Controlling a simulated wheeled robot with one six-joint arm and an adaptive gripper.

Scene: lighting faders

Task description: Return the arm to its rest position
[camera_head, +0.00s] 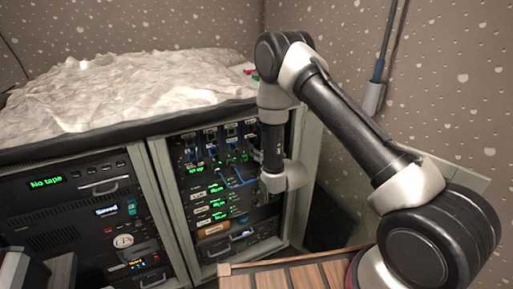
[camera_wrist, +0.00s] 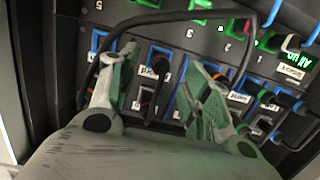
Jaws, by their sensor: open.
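My arm reaches from the right in the head view, bends at the top and comes down beside the right-hand rack panel (camera_head: 187,175). My wrist is close to the panel's right side; the fingers cannot be made out there. In the wrist view my gripper (camera_wrist: 160,72) is open, its two green-grey fingers apart with nothing held between them. The fingers face the panel with blue-edged slots (camera_wrist: 158,60), white labels and small black knobs. A black cable (camera_wrist: 135,22) loops across the panel, passing close to the fingers.
A left-hand rack (camera_head: 75,200) carries a green "No tape" display. A crumpled pale sheet (camera_head: 130,80) lies on top of the racks. A slatted wooden surface (camera_head: 290,277) is at the front. A wall-hung device (camera_head: 373,98) with a cord is behind my arm.

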